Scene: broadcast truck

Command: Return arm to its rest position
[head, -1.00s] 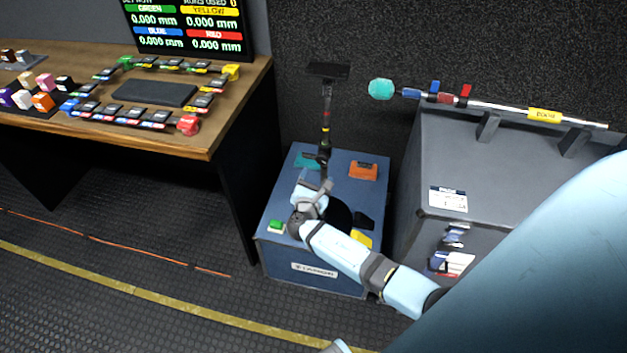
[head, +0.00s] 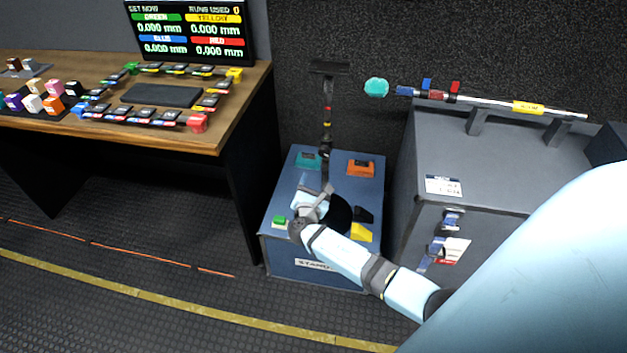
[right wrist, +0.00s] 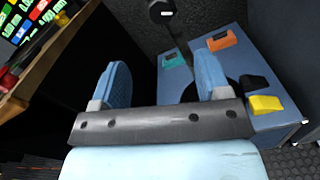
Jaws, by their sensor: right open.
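My right arm (head: 345,255) reaches in from the lower right of the head view, over a blue box (head: 280,245) with a white label on its front. My right gripper (head: 317,188) is above the box top, near the foot of a thin dark post (head: 327,120) with a flat black head. In the right wrist view my right gripper (right wrist: 163,82) has its two blue fingers wide apart with nothing held between them. The post (right wrist: 178,35) appears beyond the fingers. My left gripper is not in view.
Teal, orange (head: 361,169), yellow and green (head: 279,221) blocks sit on the box. A wooden desk (head: 190,138) with coloured pieces and a screen (head: 190,30) is left. A grey case (head: 455,150) carrying a rod (head: 490,104) is right. Floor is open at lower left.

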